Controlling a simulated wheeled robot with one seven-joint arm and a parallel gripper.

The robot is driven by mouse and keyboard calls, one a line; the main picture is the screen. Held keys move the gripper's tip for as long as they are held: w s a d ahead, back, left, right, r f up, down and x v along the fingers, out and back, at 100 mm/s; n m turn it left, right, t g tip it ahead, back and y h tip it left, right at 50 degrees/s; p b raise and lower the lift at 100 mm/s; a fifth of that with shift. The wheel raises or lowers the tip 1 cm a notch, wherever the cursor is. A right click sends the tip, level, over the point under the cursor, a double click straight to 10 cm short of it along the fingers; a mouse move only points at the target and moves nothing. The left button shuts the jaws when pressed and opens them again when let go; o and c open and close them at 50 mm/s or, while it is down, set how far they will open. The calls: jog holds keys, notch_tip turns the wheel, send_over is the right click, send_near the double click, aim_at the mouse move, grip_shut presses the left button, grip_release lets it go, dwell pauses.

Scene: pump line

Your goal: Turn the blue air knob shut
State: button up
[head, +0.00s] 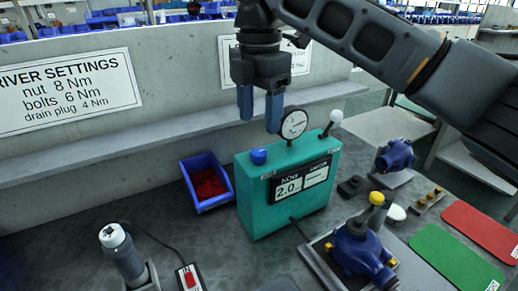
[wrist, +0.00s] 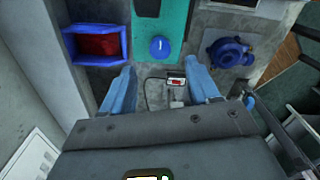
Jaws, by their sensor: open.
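The blue air knob (head: 258,156) sits on top of the teal box (head: 262,210), at its left end. In the wrist view the knob (wrist: 159,46) shows from above as a round blue cap with a white mark, on the teal box top (wrist: 176,14). My gripper (head: 260,110) points down above the box, its blue fingers apart and empty. In the wrist view my gripper (wrist: 160,90) has its fingers spread wide, with the knob beyond the gap between them. The fingers do not touch the knob.
A round gauge (head: 293,123) and a white-tipped lever (head: 334,118) stand up from the box. A blue bin (head: 207,182) with red contents is to its left. A blue pump (head: 358,250) stands in front. A screwdriver-like tool (head: 122,252) stands front left. A wall ledge (head: 160,135) runs behind.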

aim_at(259, 151)
notch_tip(259, 151, down, 8)
jog(key=shift+r, duration=0.15)
dwell(0.3)
jog(key=c, duration=1)
